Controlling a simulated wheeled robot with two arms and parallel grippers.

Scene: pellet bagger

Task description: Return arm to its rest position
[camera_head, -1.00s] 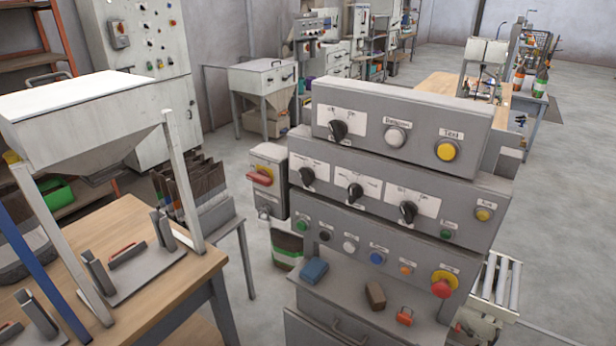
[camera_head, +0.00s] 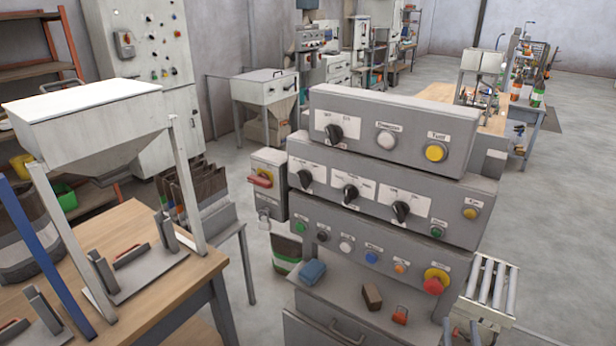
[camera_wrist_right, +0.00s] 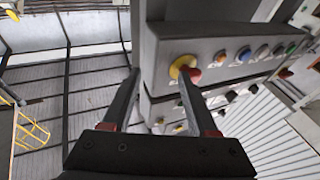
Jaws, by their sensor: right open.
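My right gripper (camera_wrist_right: 158,78) shows in the right wrist view with its two dark fingers spread apart and nothing between them. The grey control panel (camera_head: 350,226) stands in the middle of the head view. The wrist view also shows the panel (camera_wrist_right: 215,50), with one fingertip overlapping the red emergency-stop button (camera_wrist_right: 194,74) on its yellow collar. I cannot tell whether the finger touches it. The same button (camera_head: 434,285) is at the panel's lower right in the head view. I cannot make out the right gripper in the head view. My left gripper is not in view.
A ledge (camera_head: 345,300) below the panel holds a blue block, a brown block and a red-orange item. A roller unit (camera_head: 490,285) stands at its right. A hopper (camera_head: 85,115) over a wooden table (camera_head: 180,285) is at left. Open grey floor (camera_head: 555,220) lies at right.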

